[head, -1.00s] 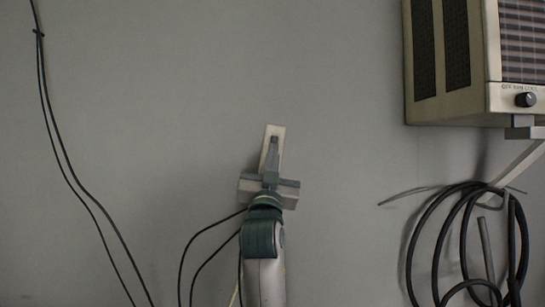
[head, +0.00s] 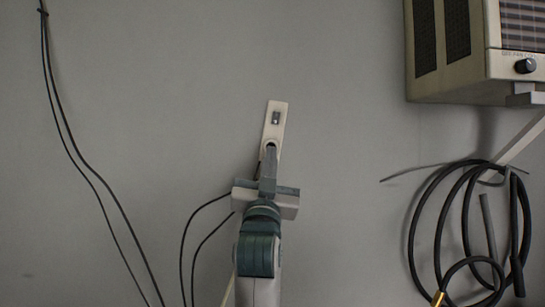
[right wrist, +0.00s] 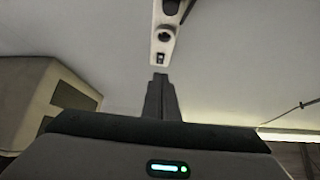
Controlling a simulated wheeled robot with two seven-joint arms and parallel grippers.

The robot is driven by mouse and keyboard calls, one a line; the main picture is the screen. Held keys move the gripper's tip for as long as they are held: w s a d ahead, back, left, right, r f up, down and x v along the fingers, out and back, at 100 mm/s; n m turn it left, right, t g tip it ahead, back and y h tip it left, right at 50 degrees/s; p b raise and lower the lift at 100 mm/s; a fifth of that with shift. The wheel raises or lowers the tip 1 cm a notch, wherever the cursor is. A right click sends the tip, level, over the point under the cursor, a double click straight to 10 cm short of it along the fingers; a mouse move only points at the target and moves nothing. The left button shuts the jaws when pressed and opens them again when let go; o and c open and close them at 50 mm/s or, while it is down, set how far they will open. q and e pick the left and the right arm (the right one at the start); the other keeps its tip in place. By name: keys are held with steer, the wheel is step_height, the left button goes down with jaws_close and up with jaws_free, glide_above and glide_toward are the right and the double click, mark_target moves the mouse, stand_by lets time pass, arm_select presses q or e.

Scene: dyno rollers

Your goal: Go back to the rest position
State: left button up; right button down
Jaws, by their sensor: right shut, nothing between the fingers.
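My right gripper (head: 269,150) points up at the grey wall in the head view, its fingers together and nothing between them. Its fingertips overlap the lower part of a narrow pale switch plate (head: 277,129) on the wall. A small dark switch (head: 276,118) shows on the plate above the fingertips. In the right wrist view the closed fingers (right wrist: 160,78) point at the plate (right wrist: 165,48), which has a dark round part and a small dark switch. The fingertips look apart from the plate there. My left gripper is in no view.
A beige heater box (head: 448,90) is on the wall at upper right, on a bracket. Below it hangs a coiled black hose (head: 413,240) with a brass end. Thin black cables (head: 88,180) run down the wall at left.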

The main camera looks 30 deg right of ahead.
steer(key=shift+s+a+f, duration=0.25)
steer(key=shift+s+f, duration=0.1)
steer(key=shift+f, duration=0.15)
